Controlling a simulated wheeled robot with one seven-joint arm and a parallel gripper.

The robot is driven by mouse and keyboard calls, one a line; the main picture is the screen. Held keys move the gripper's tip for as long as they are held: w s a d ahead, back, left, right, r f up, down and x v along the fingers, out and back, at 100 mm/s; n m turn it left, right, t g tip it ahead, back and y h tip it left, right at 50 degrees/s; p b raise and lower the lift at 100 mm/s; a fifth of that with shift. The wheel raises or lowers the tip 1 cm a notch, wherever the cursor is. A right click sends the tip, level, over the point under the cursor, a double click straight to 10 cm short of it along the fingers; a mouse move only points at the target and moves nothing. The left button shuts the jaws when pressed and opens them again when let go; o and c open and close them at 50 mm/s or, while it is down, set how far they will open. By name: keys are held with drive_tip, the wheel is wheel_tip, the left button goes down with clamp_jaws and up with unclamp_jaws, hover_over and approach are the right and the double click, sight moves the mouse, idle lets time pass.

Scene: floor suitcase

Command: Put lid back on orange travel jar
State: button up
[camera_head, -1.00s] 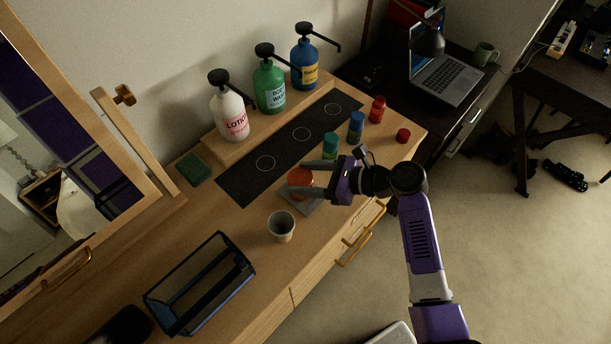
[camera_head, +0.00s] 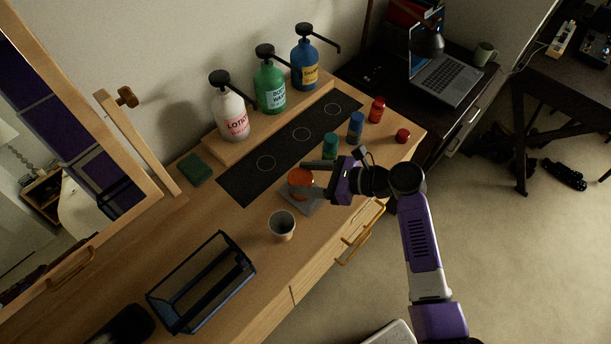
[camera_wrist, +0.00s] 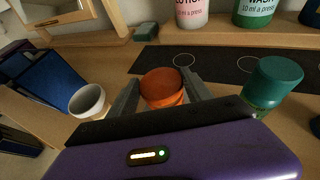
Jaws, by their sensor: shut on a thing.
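The orange travel jar (camera_head: 299,189) stands on a small grey square pad near the front edge of the wooden dresser top. A round, flat orange lid (camera_wrist: 161,80) shows at its top in the wrist view, with a brighter orange band directly below. I cannot tell whether the lid is fully seated. My gripper (camera_head: 306,178) reaches in from the right at jar height. Its two grey fingers lie on either side of the orange lid and are shut on it. The lower part of the jar is hidden in the wrist view by my gripper body.
A grey-white cup (camera_head: 281,227) stands close in front of the jar. Green (camera_head: 330,146), blue (camera_head: 356,127) and red (camera_head: 377,109) bottles stand to the right. Pump bottles line the back shelf. A dark-framed open bin (camera_head: 202,282) lies front left. The black mat is clear.

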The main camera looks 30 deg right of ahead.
drive_tip(key=shift+f+p, duration=0.4)
drive_tip(key=shift+f, duration=0.15)
idle(1.1)
drive_tip(key=o, duration=1.4)
drive_tip(key=b+v, duration=0.1)
drive_tip(key=v, duration=0.6)
drive_tip(key=shift+s+d+r, duration=0.15)
drive_tip(key=shift+s+d, duration=0.1)
drive_tip(key=shift+s, duration=0.05)
